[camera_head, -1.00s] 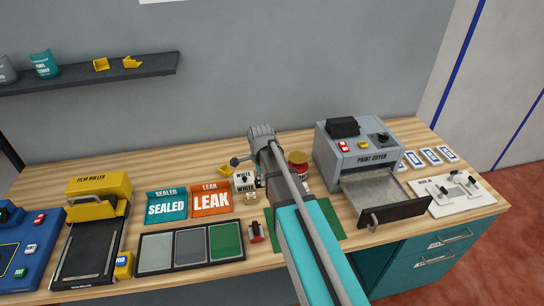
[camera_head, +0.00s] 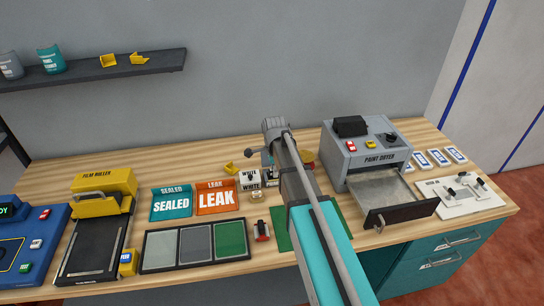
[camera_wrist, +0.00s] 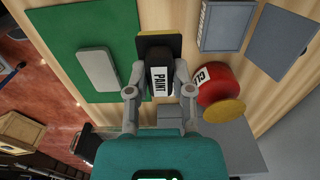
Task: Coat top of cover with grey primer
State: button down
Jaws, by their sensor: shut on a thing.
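In the wrist view my gripper (camera_wrist: 160,88) is shut on a dark paint tool (camera_wrist: 159,60) with a white PAINT label and a black-and-yellow end plate. A pale grey rounded slab (camera_wrist: 98,70), which looks like the cover, lies flat on the green mat (camera_wrist: 62,42), left of the tool and apart from it. The mat's edge also shows in the head view (camera_head: 281,241) beside my arm. My arm hides the slab and the gripper's fingers there. Small WHITE and PRIMER labelled items (camera_head: 250,182) stand just left of my arm.
A red container (camera_wrist: 218,84) with a yellow top stands close right of my gripper. The paint dryer (camera_head: 365,160) has its drawer (camera_head: 400,214) pulled out at right. A three-panel tray (camera_head: 196,262), SEALED bin (camera_head: 171,204) and LEAK bin (camera_head: 217,200) lie left.

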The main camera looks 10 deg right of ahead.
jog(key=w+d+f+b, duration=0.1)
jog(key=w, duration=0.9)
jog(key=shift+w+d+f, duration=0.2)
jog(key=shift+d+f, duration=0.15)
jog(key=shift+d, duration=0.05)
jog(key=shift+f+b, duration=0.15)
jog(key=shift+b, duration=0.2)
jog(key=shift+f+b, duration=2.85)
jog(key=shift+f+b, duration=0.5)
jog(key=shift+r, duration=0.15)
notch_tip(320, 180, up, 7)
jog(key=p, duration=0.7)
jog(key=shift+f, duration=0.2)
jog(key=shift+f+b, duration=2.95)
jog(key=shift+b, duration=0.05)
